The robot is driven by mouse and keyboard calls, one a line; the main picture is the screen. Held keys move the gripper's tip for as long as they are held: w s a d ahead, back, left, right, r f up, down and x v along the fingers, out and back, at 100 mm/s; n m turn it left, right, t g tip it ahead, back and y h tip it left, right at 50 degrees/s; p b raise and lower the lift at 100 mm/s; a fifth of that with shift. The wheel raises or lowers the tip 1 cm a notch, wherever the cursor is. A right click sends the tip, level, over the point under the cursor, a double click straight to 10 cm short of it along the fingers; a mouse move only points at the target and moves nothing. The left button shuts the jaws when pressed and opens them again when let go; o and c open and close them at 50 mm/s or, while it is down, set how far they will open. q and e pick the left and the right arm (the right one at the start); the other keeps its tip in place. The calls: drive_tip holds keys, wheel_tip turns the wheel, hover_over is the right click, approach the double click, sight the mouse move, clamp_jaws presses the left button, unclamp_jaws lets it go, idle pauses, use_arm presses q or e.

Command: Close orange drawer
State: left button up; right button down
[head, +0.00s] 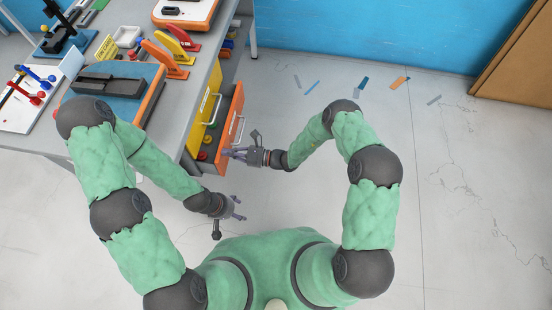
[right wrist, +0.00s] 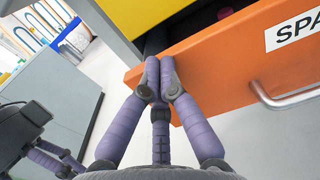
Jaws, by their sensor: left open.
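The orange drawer (head: 233,112) stands open under the workbench, its front panel out from the cabinet, with small coloured items inside. In the right wrist view its orange front (right wrist: 225,65) carries a white label and a metal handle (right wrist: 285,98). My right gripper (head: 228,153) is at the near end of this front, left of the handle in the wrist view. Its fingertips (right wrist: 160,68) are together and overlap the panel; whether they touch it I cannot tell. My left gripper (head: 238,207) is open and empty, below the drawer in the head view.
A yellow drawer (head: 206,100) sits beside the orange one, above it in the wrist view. The grey workbench (head: 190,108) holds tools and racks. Floor to the right is free, with flat scraps (head: 362,83) near the blue wall.

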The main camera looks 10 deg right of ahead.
sight(218, 152)
drive_tip(key=shift+x, duration=2.05)
drive_tip(key=shift+d, duration=0.1)
